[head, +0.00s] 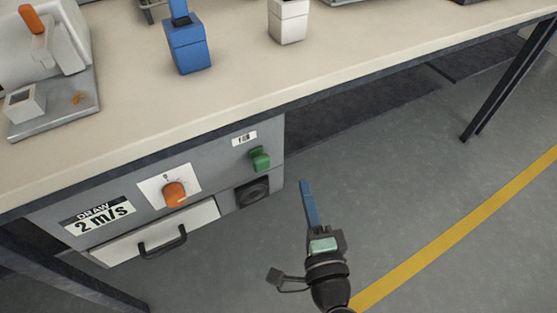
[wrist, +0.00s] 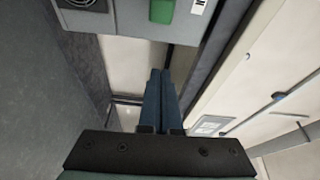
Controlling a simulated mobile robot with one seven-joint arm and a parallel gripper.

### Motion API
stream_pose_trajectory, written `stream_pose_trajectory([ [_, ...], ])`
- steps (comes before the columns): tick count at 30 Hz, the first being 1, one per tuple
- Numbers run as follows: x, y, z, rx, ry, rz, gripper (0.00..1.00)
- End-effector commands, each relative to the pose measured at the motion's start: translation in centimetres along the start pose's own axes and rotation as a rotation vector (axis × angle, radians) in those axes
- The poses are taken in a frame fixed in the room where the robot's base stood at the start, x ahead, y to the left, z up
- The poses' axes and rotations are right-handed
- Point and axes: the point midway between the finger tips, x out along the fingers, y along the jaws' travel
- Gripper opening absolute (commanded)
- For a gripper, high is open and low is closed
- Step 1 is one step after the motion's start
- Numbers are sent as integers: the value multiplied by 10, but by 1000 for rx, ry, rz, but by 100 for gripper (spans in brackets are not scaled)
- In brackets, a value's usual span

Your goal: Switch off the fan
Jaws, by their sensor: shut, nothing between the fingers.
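Under the bench a grey panel (head: 222,150) carries the controls. A green switch (head: 259,158) sits at its right side under a small label too small to read. It also shows at the top of the wrist view (wrist: 162,11). An orange knob (head: 174,194) on a white plate sits further left. I cannot tell for certain which control is the fan's. My gripper (head: 306,190) is right of the panel, below and apart from the green switch, with its blue fingers shut and empty. In the wrist view the fingers (wrist: 160,76) point toward the gap beside the panel.
A drawer (head: 150,236) with a dark handle is under a "DRAW 2 m/s" label. The floor at right is open.

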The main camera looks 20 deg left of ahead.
Motion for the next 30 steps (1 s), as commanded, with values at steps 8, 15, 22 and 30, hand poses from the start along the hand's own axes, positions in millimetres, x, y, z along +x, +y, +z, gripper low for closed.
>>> stream_pose_trajectory([
  [8,-5,9,4,56,0,-2,0],
  [15,0,8,4,53,-1,-3,0],
  [22,36,8,4,49,-4,-4,0],
  [30,88,8,4,49,-2,-3,0],
])
